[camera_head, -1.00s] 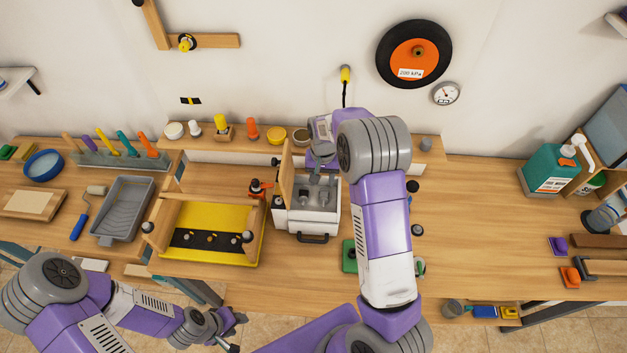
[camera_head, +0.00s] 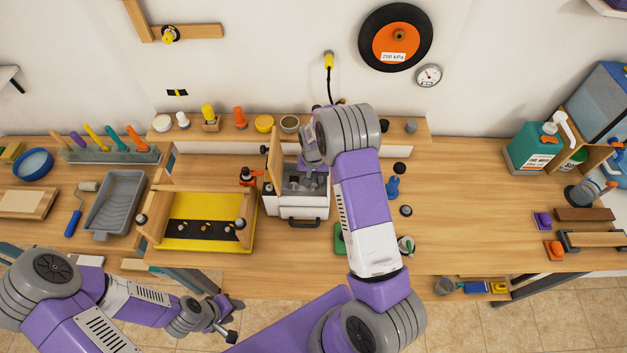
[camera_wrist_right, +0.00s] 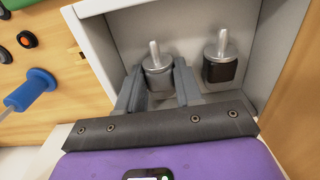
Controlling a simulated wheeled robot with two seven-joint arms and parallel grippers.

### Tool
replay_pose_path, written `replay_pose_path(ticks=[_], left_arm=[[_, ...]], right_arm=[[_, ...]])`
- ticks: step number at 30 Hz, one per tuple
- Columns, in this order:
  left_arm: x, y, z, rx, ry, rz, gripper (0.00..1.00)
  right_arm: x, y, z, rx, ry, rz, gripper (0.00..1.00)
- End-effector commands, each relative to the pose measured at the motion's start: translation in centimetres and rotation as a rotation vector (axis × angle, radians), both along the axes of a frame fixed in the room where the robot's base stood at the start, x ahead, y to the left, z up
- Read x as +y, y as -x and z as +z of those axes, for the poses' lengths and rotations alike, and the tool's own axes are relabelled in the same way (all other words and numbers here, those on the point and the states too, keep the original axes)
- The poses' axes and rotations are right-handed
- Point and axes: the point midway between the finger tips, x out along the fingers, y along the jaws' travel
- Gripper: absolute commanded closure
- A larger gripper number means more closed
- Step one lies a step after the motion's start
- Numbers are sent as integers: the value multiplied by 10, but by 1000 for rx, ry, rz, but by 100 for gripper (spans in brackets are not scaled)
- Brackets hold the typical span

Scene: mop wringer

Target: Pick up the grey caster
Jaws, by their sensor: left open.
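The grey caster (camera_wrist_right: 157,74) has a metal stem pointing up and sits in a white open-fronted box (camera_wrist_right: 110,5), the white box (camera_head: 297,209) at mid-table in the head view. My right gripper (camera_wrist_right: 159,82) reaches into the box, one grey finger on each side of the caster. Whether the fingers press on it or stand just clear, I cannot tell. A black caster (camera_wrist_right: 221,62) stands to the right in the same box. In the head view my right arm partly covers the box. My left gripper (camera_head: 225,318) is open and empty in front of the table's near edge.
The yellow tray (camera_head: 202,246) lies left of the box. A wooden panel (camera_head: 275,160) stands at the box's left. A blue-handled piece (camera_head: 392,188) and black knobs lie right of my right arm. Bare tabletop (camera_head: 465,205) is further right.

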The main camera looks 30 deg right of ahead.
Motion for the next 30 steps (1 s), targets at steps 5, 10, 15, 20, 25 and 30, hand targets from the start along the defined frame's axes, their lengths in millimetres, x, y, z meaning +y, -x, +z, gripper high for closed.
replay_pose_path(ticks=[5,10,15,20,25,30], left_arm=[[0,0,0,0,0,0,57],[0,0,0,0,0,0,57],[0,0,-2,0,0,0,57],[0,0,-6,0,0,0,57],[0,0,-9,0,0,0,57],[0,0,-10,0,0,0,57]], right_arm=[[0,0,0,-1,1,0,97],[0,0,0,-1,1,0,97],[0,-2,13,-6,1,1,97],[0,-2,44,-8,1,2,97],[0,-1,77,-5,0,1,97],[0,0,96,-2,1,1,97]])
